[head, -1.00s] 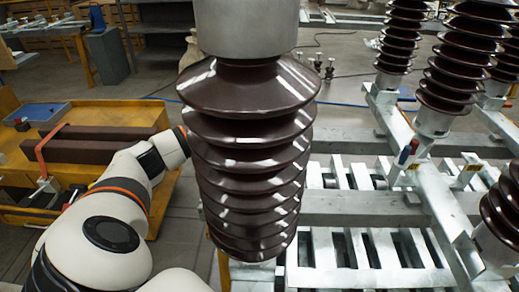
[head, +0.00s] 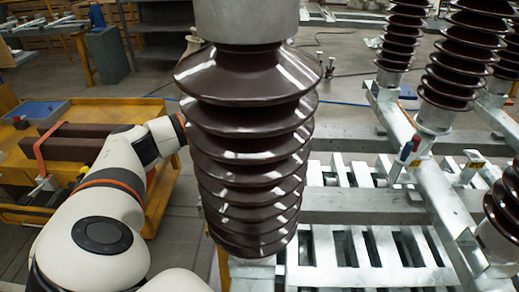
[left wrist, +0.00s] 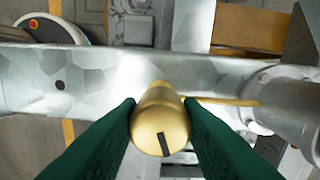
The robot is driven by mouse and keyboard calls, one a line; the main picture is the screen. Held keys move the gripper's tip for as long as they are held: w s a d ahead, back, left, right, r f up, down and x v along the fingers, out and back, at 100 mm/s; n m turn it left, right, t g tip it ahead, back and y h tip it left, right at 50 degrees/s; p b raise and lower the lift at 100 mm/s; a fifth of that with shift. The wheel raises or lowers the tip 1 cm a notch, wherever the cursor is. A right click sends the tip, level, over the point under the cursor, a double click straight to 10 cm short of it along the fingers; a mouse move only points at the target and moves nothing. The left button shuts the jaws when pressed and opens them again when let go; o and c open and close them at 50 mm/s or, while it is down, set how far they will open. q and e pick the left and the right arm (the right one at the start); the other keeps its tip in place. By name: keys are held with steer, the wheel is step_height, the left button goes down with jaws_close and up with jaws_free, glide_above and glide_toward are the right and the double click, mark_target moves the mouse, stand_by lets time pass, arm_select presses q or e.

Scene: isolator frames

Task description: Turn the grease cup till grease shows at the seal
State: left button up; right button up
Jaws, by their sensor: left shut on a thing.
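In the left wrist view, a brass grease cup (left wrist: 160,122) with a dark slot-like mark on its rounded end sits between the green fingers of my left gripper (left wrist: 160,127). The fingers are shut on it, one on each side. Behind the cup lies a grey galvanized beam (left wrist: 85,80). A thin brass-coloured rod (left wrist: 225,102) reaches right from behind the cup toward a grey cylindrical part. I cannot make out a seal or any grease. In the head view my left gripper is hidden behind the brown insulator (head: 250,140). My right gripper is not in view.
The large ribbed insulator fills the middle of the head view, close to my left arm. More insulators (head: 450,60) stand on a galvanized frame (head: 350,207) at right. A yellow cart (head: 115,112) with a blue tray (head: 35,112) is at left.

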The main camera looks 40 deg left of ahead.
arm_select(q)
steer(key=m, duration=0.4)
steer(key=shift+r+m, duration=0.1)
steer(key=shift+m, duration=0.3)
steer(key=shift+w+m+b, duration=0.1)
steer(key=shift+m+b, duration=0.35)
steer(key=shift+m, duration=2.05)
steer(key=o, duration=1)
steer(key=shift+c, duration=0.2)
step_height(320, 180, up, 12)
